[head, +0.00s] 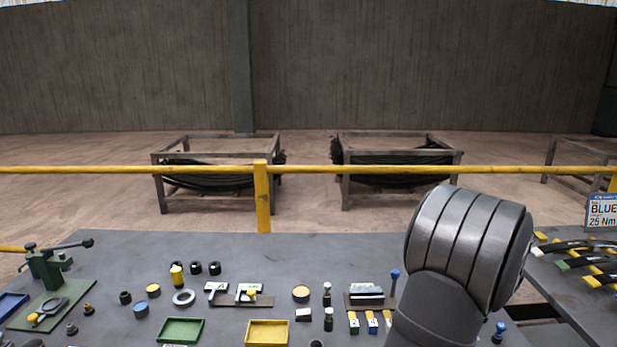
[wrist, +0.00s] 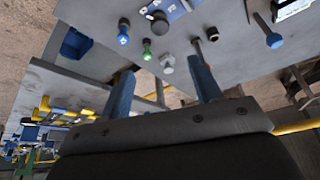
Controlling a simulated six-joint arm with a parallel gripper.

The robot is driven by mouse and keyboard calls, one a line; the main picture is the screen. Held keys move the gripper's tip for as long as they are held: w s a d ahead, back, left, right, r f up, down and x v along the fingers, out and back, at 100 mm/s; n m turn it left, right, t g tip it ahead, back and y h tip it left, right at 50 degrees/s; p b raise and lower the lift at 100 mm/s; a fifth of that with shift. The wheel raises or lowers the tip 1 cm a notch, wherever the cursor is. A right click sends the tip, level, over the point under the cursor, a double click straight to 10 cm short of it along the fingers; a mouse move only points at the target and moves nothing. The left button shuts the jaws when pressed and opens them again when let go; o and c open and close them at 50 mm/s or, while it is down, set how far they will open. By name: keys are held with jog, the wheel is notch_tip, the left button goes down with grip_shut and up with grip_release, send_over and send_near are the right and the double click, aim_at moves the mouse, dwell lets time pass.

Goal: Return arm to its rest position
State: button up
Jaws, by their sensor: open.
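My arm rises at the front right of the head view, where a large rounded grey joint (head: 468,245) shows above the bench. My gripper is outside the head view. In the wrist view my gripper (wrist: 161,60) shows two blue fingers spread apart, with nothing held between them. The wrist view is tilted, with the grey bench top (wrist: 200,15) beyond the fingertips.
The grey bench (head: 240,265) carries a green tray (head: 181,330), a yellow tray (head: 268,333), a green vise-like fixture (head: 45,265) and several small parts. A side table with tools and a BLUE 25 Nm sign (head: 602,212) stands right. A yellow rail (head: 310,169) runs behind.

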jog(key=x, duration=0.9)
jog(key=shift+d+f+n, duration=0.15)
jog(key=shift+f+n, duration=0.05)
jog(key=shift+n, duration=0.1)
dwell(1.0)
